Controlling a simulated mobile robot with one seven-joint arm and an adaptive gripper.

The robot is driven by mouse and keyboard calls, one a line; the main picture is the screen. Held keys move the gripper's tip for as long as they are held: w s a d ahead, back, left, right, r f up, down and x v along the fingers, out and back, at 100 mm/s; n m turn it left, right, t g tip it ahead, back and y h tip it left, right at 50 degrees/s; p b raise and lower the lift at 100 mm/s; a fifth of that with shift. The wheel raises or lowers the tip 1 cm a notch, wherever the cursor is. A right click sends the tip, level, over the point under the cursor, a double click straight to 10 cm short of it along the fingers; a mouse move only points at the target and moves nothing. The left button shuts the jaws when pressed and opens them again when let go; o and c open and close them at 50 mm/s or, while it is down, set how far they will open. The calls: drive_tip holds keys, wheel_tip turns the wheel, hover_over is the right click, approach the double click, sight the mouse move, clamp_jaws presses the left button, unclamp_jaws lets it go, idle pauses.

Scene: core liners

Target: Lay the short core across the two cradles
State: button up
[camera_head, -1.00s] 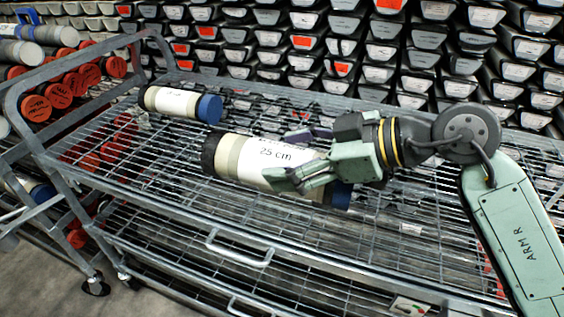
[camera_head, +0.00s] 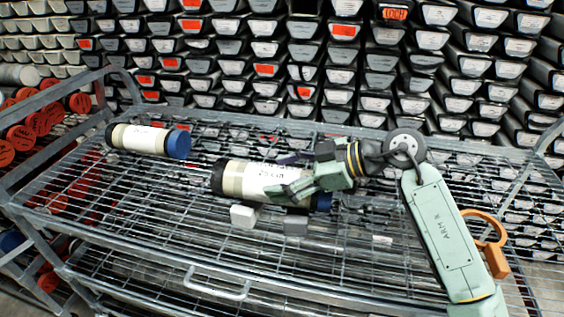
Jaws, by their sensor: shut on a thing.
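My gripper (camera_head: 287,176) is shut around the right part of a white core (camera_head: 253,180) with a "25 cm" label. The core has a black left end, and a blue right end shows partly behind the gripper. The core lies roughly level over the cart's wire shelf. Just below it are two small blocks that look like the cradles: a white one (camera_head: 244,216) to the left and a grey one (camera_head: 296,223) to the right. The core hides their tops, and I cannot tell if it touches them.
Another pale core (camera_head: 148,140) with a blue right end lies at the back left of the wire shelf (camera_head: 130,195). An orange loop (camera_head: 487,240) shows beside my arm. Racks of stacked core liners (camera_head: 300,60) stand behind the cart. The shelf's front left is clear.

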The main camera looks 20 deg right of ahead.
drive_tip(key=shift+f, duration=0.15)
drive_tip(key=shift+f+b, duration=0.25)
drive_tip(key=shift+b, duration=0.1)
drive_tip(key=o, duration=1.9)
drive_tip(key=shift+o, duration=0.2)
drive_tip(key=shift+r+p, duration=0.3)
drive_tip(key=shift+p, duration=0.1)
drive_tip(key=b+v, duration=0.3)
drive_tip(key=v, duration=0.9)
drive_tip(key=shift+b, duration=0.3)
drive_tip(key=shift+f, duration=0.15)
